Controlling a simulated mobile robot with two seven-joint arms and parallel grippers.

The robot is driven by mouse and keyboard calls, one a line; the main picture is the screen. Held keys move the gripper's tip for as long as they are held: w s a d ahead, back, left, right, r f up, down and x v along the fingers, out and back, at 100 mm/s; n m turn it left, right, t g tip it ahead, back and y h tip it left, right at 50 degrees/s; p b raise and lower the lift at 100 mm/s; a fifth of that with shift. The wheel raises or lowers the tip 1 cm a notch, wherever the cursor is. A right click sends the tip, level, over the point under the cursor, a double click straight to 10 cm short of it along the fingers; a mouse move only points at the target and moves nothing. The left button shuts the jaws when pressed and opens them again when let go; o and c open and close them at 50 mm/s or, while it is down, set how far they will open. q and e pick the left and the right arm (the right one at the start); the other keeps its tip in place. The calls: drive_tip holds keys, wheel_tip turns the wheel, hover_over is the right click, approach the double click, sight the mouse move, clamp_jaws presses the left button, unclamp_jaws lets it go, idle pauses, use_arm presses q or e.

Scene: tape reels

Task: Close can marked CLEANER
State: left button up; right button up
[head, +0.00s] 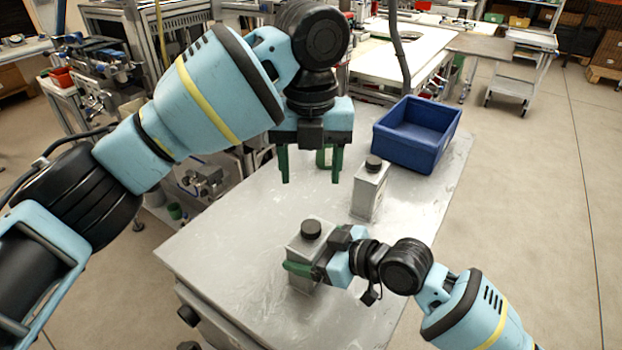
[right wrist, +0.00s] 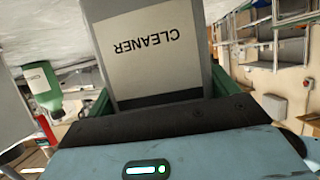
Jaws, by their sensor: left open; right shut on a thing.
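The grey metal can marked CLEANER (head: 304,247) stands near the front of the table; its label also shows upside down in the right wrist view (right wrist: 145,45). A black cap (head: 311,229) sits on its top; I cannot tell how tight it is. My right gripper (head: 303,270) is shut on the body of this can from the right, with green fingers at its sides. My left gripper (head: 310,180) is open and empty, pointing down, above the table and behind the can, apart from it.
A second grey can (head: 369,193) with a black cap stands further back to the right. A blue crate (head: 418,148) is at the table's back right. A green bottle (right wrist: 43,88) shows in the right wrist view. The table's left part (head: 230,235) is clear.

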drive_tip(key=o, duration=1.7)
drive_tip(key=shift+d, duration=0.1)
drive_tip(key=v, duration=0.7)
drive_tip(key=shift+s+d+r, duration=0.15)
drive_tip(key=shift+d+r, duration=0.05)
drive_tip(key=shift+d, duration=0.05)
